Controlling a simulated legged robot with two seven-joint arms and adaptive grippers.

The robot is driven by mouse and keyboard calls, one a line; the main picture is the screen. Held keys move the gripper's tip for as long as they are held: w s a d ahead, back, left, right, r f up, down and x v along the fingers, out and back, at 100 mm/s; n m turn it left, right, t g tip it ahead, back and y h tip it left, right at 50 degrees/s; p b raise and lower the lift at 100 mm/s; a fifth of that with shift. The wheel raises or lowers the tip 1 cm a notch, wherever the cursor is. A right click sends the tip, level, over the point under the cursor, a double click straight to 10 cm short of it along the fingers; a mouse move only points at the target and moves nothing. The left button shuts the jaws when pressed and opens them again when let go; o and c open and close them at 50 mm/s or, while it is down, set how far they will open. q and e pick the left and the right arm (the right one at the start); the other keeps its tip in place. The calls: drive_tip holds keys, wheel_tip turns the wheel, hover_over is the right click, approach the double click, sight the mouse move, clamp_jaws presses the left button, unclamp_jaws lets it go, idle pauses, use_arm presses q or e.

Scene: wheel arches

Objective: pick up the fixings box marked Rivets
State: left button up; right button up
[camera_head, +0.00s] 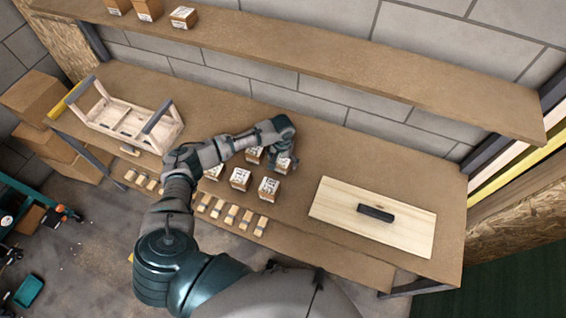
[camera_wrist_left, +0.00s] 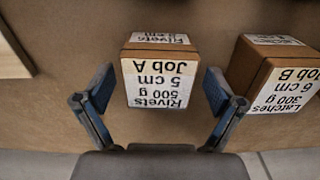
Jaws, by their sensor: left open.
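The Rivets box (camera_wrist_left: 157,82) is a small brown box with white labels that read Rivets, 500 g, 5 cm, Job A, upside down in the left wrist view. My left gripper (camera_wrist_left: 160,90) is open, one finger on each side of this box, with visible gaps. In the head view my left gripper (camera_head: 286,157) is at the back of the workbench, over a box that looks like the Rivets one (camera_head: 283,168) and partly hides it. The Latches box (camera_wrist_left: 282,76), marked 300 g, 6 cm, Job B, stands close by on the right. My right gripper is out of view.
More labelled boxes (camera_head: 240,179) stand nearby on the workbench (camera_head: 340,160). A pale board (camera_head: 335,205) with a dark block (camera_head: 375,212) lies to the right. A wooden frame (camera_head: 128,120) stands left. A shelf (camera_head: 330,67) runs above the bench along the wall.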

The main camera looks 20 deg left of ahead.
use_arm(q)
drive_tip(key=shift+a, duration=0.2)
drive_tip(key=c, duration=1.1)
drive_tip(key=shift+d, duration=0.25)
drive_tip(key=c, duration=0.6)
drive_tip(key=shift+d+r, duration=0.1)
drive_tip(key=shift+d, duration=0.1)
